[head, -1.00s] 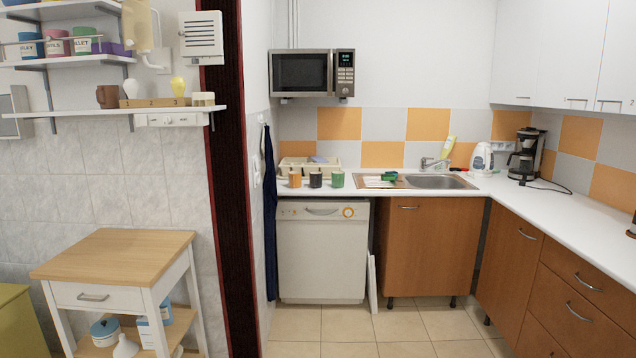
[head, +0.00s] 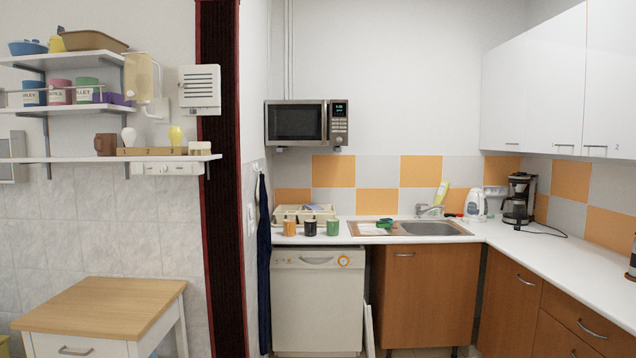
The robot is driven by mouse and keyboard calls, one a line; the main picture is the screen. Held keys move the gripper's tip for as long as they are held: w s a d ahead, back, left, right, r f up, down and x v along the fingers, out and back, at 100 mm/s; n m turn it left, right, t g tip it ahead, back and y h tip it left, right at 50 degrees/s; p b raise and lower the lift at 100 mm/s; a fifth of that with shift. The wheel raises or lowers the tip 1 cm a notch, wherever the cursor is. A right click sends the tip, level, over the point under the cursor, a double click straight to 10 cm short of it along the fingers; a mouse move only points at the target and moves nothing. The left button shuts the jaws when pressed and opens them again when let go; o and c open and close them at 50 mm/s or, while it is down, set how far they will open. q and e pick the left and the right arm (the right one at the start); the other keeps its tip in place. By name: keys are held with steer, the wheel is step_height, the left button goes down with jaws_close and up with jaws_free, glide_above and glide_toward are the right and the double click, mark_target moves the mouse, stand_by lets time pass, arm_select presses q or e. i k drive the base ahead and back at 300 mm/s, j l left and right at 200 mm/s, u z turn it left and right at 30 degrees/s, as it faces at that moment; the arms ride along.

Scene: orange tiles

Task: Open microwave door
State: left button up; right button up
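The microwave (head: 306,123) is mounted on the back wall above the counter, in the upper middle of the head view. It is silver with a dark door window (head: 296,122). Its control panel with a lit green display is on the right side, and a vertical handle (head: 325,122) stands between window and panel. The door is closed. Neither of my grippers shows in the head view.
A white dishwasher (head: 317,304) stands below the microwave, under the counter. Several cups and a dish rack (head: 303,213) sit on the counter (head: 480,232). A dark red post (head: 222,180) and a wooden-topped trolley (head: 100,306) stand at the left.

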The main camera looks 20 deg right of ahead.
mark_target(323, 106)
steer(key=i+l+z, duration=0.35)
steer(key=i, duration=0.35)
steer(key=i+z, duration=0.3)
steer(key=i, duration=2.5)
